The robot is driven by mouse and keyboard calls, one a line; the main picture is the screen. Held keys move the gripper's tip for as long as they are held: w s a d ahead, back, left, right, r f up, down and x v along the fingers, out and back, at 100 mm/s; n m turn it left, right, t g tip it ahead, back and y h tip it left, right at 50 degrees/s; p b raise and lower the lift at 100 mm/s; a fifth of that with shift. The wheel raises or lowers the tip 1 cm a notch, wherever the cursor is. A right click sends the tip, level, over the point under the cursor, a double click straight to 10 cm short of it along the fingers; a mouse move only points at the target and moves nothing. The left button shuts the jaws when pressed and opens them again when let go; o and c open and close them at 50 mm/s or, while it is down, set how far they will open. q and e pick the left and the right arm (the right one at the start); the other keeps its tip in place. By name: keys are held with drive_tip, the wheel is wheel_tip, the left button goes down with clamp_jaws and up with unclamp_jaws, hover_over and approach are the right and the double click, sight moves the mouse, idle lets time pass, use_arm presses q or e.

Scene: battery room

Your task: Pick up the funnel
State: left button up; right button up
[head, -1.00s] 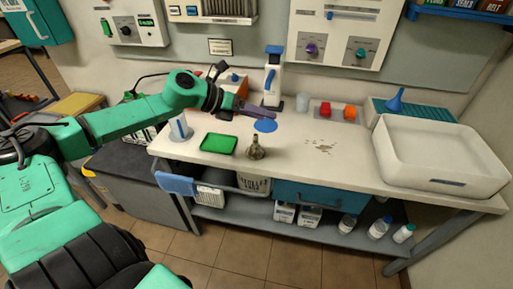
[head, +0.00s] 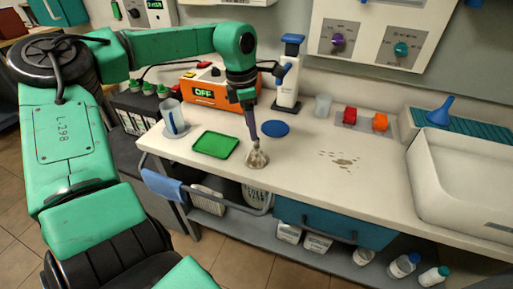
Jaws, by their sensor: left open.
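My right gripper is not in view.
A green tray (head: 215,145) lies left of the flared object, and a blue disc (head: 275,129) behind it. An orange charger (head: 207,92), a white blue-topped dispenser (head: 289,75) and a clear jug (head: 173,118) stand nearby. The bench middle is free except for a stain (head: 342,160).

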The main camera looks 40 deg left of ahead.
sight(256, 149)
use_arm(q)
drive_tip(key=f, duration=0.2)
drive_tip(key=f+p, duration=0.1)
drive_tip(key=w+d+f, duration=0.1)
drive_tip(key=f, duration=0.1)
drive_tip(key=shift+f, duration=0.3)
drive_tip(key=shift+f+p, duration=0.3)
drive_tip(key=shift+f, duration=0.05)
drive_tip(key=shift+w+f, duration=0.1)
drive_tip(key=shift+w, duration=0.1)
clamp_jaws()
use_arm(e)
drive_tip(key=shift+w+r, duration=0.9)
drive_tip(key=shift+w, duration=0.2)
